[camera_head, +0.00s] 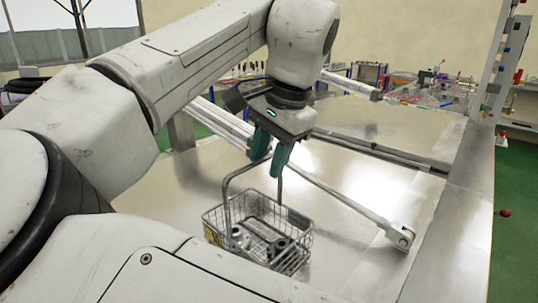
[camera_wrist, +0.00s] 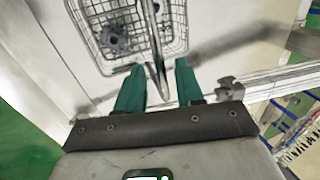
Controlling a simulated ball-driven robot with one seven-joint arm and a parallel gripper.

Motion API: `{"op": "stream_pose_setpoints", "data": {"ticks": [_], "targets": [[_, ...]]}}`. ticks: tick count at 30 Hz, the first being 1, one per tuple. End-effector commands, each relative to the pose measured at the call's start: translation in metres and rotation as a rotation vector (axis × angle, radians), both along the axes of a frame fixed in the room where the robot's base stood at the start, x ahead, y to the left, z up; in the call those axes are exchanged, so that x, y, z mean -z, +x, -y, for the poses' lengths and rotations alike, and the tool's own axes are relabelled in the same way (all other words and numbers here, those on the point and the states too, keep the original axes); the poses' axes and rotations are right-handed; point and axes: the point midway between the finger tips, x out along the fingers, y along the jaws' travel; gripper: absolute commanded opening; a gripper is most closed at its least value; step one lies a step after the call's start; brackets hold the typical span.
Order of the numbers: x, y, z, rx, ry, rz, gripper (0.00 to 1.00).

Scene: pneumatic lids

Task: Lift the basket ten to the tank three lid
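A wire basket (camera_head: 290,262) with a tall handle (camera_head: 228,190) stands on a flat metal surface (camera_head: 160,195). Grey metal parts (camera_head: 262,236) lie inside it. My gripper (camera_head: 268,160) is above the basket, at the top of the handle, with its teal fingers pointing down. In the wrist view the basket (camera_wrist: 95,62) is at the top and its handle (camera_wrist: 154,40) runs down between the spread fingers (camera_wrist: 158,72). The fingers look apart from each other, and I cannot tell whether either touches the handle. No label shows which lid is tank three.
A long metal rod (camera_head: 345,198) with an end joint (camera_head: 400,236) lies across the surface, right of the basket. A raised rail (camera_head: 385,153) crosses behind it. A post (camera_head: 492,75) stands at the right, near the edge and green floor (camera_head: 515,190). Cluttered racks (camera_head: 372,72) are beyond.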

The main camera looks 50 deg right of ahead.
Motion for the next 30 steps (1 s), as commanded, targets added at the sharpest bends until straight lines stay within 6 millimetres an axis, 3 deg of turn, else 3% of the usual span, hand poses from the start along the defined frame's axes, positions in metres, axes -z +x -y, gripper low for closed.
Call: {"op": "stream_pose_setpoints", "data": {"ticks": [9,13,24,30], "targets": [[0.001,0.0,0.0,0.0,0.001,-0.001,0.44],[-0.008,-0.002,0.001,0.0,0.0,0.0,0.44],[-0.073,-0.022,0.001,0.0,-0.001,0.002,0.44],[-0.097,-0.029,0.001,-0.001,0.002,0.0,0.44]]}}
